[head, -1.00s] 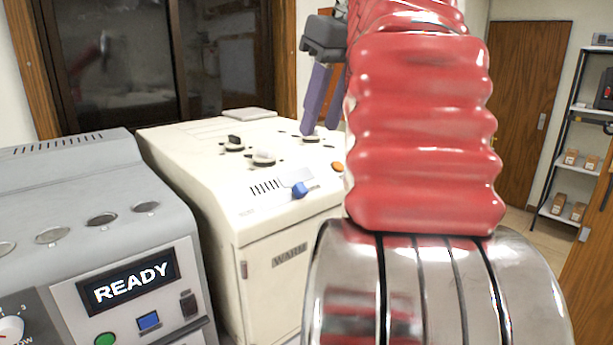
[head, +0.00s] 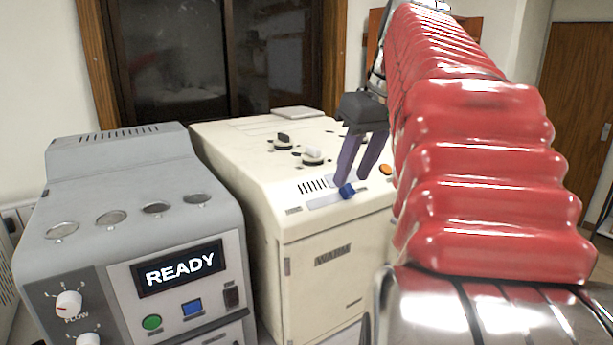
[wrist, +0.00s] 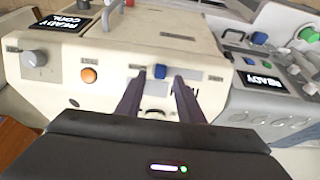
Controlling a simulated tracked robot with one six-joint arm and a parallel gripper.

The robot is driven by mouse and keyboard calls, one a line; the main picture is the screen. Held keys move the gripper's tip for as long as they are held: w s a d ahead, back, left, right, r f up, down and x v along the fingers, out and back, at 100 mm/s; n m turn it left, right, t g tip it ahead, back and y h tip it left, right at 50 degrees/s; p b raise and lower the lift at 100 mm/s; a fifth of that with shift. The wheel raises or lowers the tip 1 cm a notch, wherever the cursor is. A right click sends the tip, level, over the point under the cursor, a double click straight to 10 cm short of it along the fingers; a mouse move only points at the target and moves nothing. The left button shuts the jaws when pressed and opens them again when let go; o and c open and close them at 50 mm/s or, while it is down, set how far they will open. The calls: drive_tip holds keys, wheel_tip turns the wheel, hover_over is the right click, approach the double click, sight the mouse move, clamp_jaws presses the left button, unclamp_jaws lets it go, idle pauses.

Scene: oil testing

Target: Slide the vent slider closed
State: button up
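The vent slider's blue knob (head: 347,191) sits on a pale track on the cream machine's sloped front edge, just right of the dark vent slots (head: 312,186). My gripper (head: 353,180) points down at the knob with its purple fingers apart. In the wrist view, the knob (wrist: 160,71) shows between the tips of my open gripper (wrist: 159,78), with a finger on either side. I cannot tell whether either finger touches it. The gripper holds nothing.
The cream machine (head: 290,240) has an orange button (head: 386,170) right of the slider and black-and-white knobs (head: 312,155) behind it. The grey machine (head: 120,180) with a READY screen (head: 180,271) stands close on the left.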

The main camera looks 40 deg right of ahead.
sight(347, 191)
drive_tip(key=shift+x, duration=1.3)
drive_tip(key=shift+c, duration=0.3)
clamp_jaws()
